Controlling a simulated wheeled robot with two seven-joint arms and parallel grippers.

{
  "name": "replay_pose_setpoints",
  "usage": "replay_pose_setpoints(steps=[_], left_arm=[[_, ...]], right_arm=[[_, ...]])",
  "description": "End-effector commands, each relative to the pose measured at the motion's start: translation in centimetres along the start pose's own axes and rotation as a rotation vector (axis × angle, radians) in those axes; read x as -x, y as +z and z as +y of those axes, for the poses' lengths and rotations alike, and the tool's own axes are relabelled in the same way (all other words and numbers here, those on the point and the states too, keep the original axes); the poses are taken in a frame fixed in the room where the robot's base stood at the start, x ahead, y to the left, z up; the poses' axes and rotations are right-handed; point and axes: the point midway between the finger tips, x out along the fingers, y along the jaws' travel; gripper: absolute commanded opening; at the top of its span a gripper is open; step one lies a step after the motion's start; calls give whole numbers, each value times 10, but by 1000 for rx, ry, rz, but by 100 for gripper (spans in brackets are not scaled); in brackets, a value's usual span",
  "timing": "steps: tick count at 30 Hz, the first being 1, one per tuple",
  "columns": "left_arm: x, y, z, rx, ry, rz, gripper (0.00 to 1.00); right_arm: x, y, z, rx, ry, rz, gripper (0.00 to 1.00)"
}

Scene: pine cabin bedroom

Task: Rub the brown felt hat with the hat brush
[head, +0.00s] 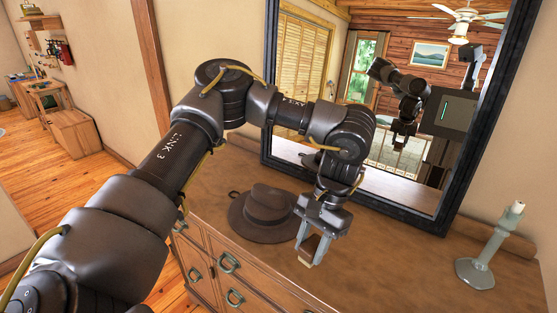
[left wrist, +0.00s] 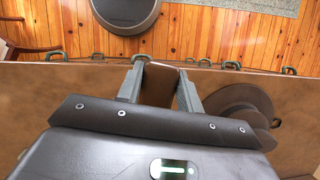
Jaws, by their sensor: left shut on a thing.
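The brown felt hat (head: 262,212) lies brim down on the dresser top, left of my left gripper (head: 312,250) in the head view. In the left wrist view the hat (left wrist: 236,108) is at the right, partly hidden by the gripper body. My left gripper is shut on a brown block-like thing, seen between the fingers in the left wrist view (left wrist: 160,84), which looks like the hat brush. The fingers largely hide it. The gripper points down beside the hat, apart from it. My right gripper is not in view.
The wooden dresser (head: 400,262) has green ring pulls on its front. A dark-framed mirror (head: 450,190) stands behind and reflects my arm. A grey candlestick-like stand (head: 490,250) is at the right. The dresser top between gripper and stand is clear.

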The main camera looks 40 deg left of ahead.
Motion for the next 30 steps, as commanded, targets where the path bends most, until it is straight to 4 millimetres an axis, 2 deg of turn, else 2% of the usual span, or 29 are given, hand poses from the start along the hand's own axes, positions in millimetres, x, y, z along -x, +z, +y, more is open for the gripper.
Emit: replay_pose_setpoints(steps=[5,11,15,21,30], left_arm=[[19,-17,-2,-360,-162,1,18],[39,-41,-23,-957,-404,-2,18],[52,-57,-46,-1404,-583,2,18],[65,-74,-82,-1947,-806,9,18],[76,-87,-133,-2514,-1040,13,18]], right_arm=[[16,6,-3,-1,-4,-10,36],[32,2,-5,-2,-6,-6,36],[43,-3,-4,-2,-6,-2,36],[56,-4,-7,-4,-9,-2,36],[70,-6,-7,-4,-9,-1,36]])
